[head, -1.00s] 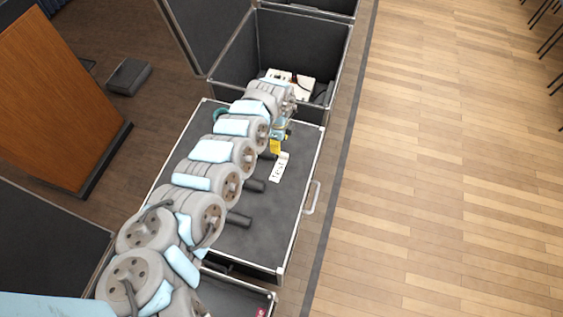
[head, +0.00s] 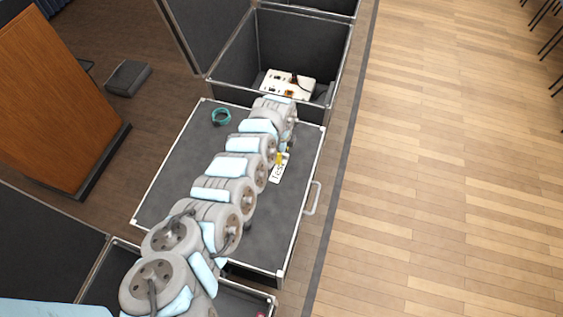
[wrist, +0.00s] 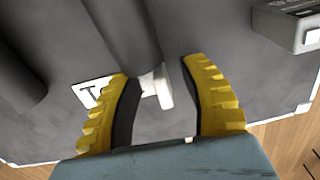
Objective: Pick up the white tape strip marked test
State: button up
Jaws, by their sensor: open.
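The white tape strip (head: 277,174) with dark lettering lies on the dark top of a metal-edged case. In the head view my gripper (head: 283,156) is over its far end and hides part of it. In the wrist view the yellow fingers of my gripper (wrist: 157,68) stand apart, open. One end of the strip (wrist: 163,86) shows between them. Its lettered part, with a "T", shows left of the left finger, which covers the middle. Whether the fingers touch the case top, I cannot tell.
A grey box (wrist: 287,22) is at upper right. A teal ring (head: 221,117) lies on the case top (head: 180,160). An open case behind holds a white device (head: 286,84).

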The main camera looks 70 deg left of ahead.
grip_shut()
jog(key=shift+r, duration=0.15)
